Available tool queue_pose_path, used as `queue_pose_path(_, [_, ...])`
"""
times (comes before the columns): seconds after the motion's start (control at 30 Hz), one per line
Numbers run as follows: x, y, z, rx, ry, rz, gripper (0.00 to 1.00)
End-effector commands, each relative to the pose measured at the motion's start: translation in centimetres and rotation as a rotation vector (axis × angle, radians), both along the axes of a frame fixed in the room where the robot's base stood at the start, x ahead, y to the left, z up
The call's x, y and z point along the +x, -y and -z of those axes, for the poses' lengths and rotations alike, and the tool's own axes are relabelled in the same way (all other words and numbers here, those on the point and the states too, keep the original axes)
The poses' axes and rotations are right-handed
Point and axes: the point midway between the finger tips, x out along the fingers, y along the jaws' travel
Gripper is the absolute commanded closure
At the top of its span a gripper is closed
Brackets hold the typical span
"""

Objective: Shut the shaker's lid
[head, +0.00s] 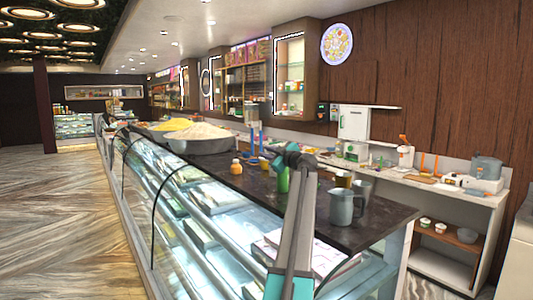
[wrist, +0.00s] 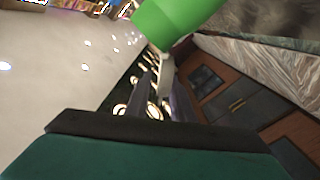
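I cannot surely tell which thing is the shaker, and no open lid can be made out. A green bottle-like thing (head: 283,180) stands on the dark counter top (head: 315,215), just left of my raised arm and partly behind it. In the wrist view a smooth green cylinder (wrist: 175,20) fills the top middle, cut off by the frame's edge; it may be the same thing. My gripper (head: 268,158) is a small dark shape at the end of my arm, above the counter near the green thing. Its fingers are too small to read, and no hold on anything shows.
A grey jug (head: 346,206) stands on the counter right of my arm. A large metal tray (head: 195,146) of pale sweets lies farther back. The glass display case (head: 205,215) fronts the counter. The wooden floor (head: 60,220) at left is clear.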

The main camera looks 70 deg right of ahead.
Motion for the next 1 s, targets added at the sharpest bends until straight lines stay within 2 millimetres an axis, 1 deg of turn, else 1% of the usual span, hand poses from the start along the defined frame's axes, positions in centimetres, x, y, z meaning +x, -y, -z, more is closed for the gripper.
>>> queue_pose_path(0.07, [0.01, -0.01, 0.01, 0.000, 0.000, 0.000, 0.79])
queue_pose_path(0.1, [0.01, -0.02, 0.00, 0.000, 0.000, 0.000, 0.82])
queue_pose_path(0.17, [0.02, -0.02, 0.00, 0.000, 0.000, 0.000, 0.92])
queue_pose_path(0.2, [0.02, -0.03, 0.00, 0.000, 0.000, 0.000, 0.99])
queue_pose_path(0.23, [0.02, -0.04, -0.01, 0.000, 0.000, 0.000, 1.00])
queue_pose_path(0.67, [0.01, 0.08, 0.00, 0.025, 0.016, -0.001, 1.00])
queue_pose_path(1.0, [-0.34, 0.69, -0.36, 0.149, 0.098, -0.001, 1.00])
